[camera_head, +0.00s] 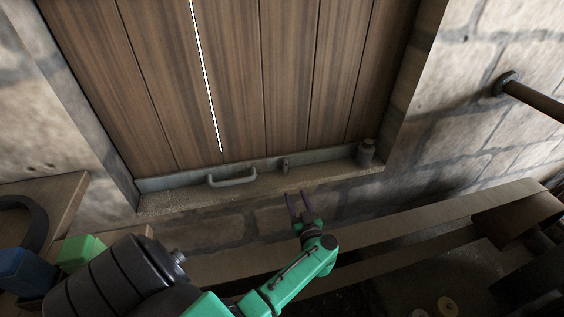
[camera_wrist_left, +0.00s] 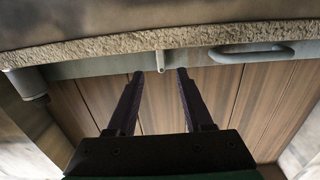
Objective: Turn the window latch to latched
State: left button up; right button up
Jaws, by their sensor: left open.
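The window latch (camera_head: 285,164) is a small grey piece on the grey bottom rail of the wooden-planked shutter, right of a grey bar handle (camera_head: 232,178). In the left wrist view the latch (camera_wrist_left: 160,62) stands out from the rail, in line with the gap between the fingers. My left gripper (camera_head: 296,194) is open and empty, in front of the sill and apart from the latch in the head view. In the left wrist view its two dark fingers (camera_wrist_left: 160,74) point toward the latch, one on each side in the picture. My right gripper is not in view.
A stone sill (camera_head: 190,201) runs below the shutter. A grey cylindrical piece (camera_head: 366,153) stands at its right end. A wooden beam (camera_head: 440,215) crosses in front at lower right, and a pipe (camera_head: 530,98) juts from the right stone wall.

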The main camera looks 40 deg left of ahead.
aim_at(286, 170)
pick_arm(q)
jog(key=x, duration=0.3)
jog(key=b+x, duration=0.1)
jog(key=x, duration=0.2)
jog(key=r+x, duration=0.1)
jog(key=x, duration=0.1)
jog(key=shift+w+a, duration=0.25)
jog(key=shift+a, duration=0.05)
jog(key=b+x, duration=0.1)
jog(key=x, duration=0.2)
jog(key=shift+a, duration=0.1)
jog(key=shift+r, duration=0.25)
jog(key=shift+c, duration=0.3)
jog(key=shift+a, duration=0.1)
grip_shut()
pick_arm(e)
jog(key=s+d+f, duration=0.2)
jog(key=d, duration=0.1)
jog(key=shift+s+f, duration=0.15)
